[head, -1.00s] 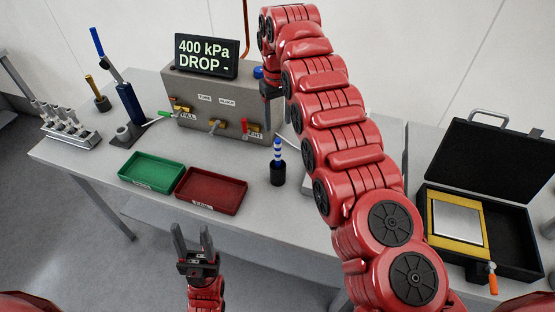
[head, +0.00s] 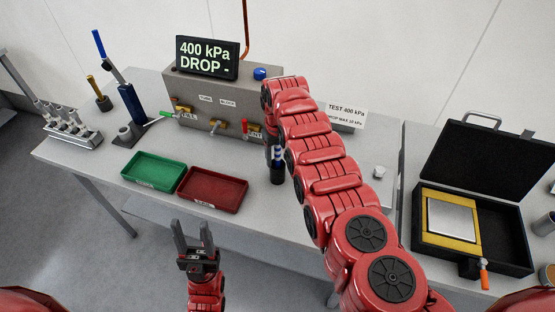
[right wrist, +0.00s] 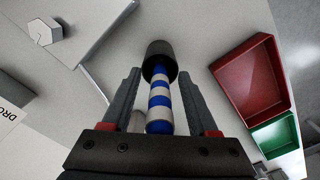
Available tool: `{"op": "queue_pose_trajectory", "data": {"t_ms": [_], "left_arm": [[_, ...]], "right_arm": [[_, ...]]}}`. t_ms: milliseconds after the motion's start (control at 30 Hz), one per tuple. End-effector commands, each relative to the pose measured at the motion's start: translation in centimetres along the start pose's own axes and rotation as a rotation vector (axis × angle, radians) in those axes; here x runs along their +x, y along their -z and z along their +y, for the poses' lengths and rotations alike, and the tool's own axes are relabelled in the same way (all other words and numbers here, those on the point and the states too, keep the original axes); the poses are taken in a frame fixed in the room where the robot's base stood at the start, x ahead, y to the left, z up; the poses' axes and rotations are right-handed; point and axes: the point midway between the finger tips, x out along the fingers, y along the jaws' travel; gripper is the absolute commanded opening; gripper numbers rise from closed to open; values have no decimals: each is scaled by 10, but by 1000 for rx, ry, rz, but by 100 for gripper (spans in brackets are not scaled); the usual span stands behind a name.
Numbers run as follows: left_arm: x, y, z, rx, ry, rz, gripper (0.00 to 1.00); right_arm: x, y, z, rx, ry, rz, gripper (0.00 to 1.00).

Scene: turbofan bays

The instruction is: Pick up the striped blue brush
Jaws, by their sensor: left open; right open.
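The striped blue brush (right wrist: 159,98) has a blue and white banded handle and stands in a small dark cup (right wrist: 160,57). In the head view the cup (head: 277,172) is on the bench, and the brush above it is mostly hidden by my right gripper (head: 276,152). In the right wrist view my right gripper (right wrist: 159,100) is open, with one finger on each side of the handle and visible gaps between. My left gripper (head: 193,237) is open and empty in front of the bench's near edge.
A green tray (head: 153,170) and a red tray (head: 212,190) lie left of the cup. A grey block with valves (head: 215,100) and a pressure display (head: 207,57) stands behind. An open black case (head: 510,240) is at the right. The front bench strip is clear.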

Motion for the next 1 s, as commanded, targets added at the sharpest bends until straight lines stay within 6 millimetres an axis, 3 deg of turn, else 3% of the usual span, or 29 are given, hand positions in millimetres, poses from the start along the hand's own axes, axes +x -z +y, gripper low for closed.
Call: {"op": "queue_pose_trajectory", "data": {"t_ms": [100,400,433,1000], "left_arm": [[0,0,0,0,0,0,50],[0,0,0,0,0,0,50],[0,0,0,0,0,0,50],[1,0,0,0,0,0,50]], "right_arm": [[0,0,0,0,0,1,56],[0,0,0,0,0,1,2],[0,0,0,0,0,1,0],[-8,1,0,0,0,3,0]]}}
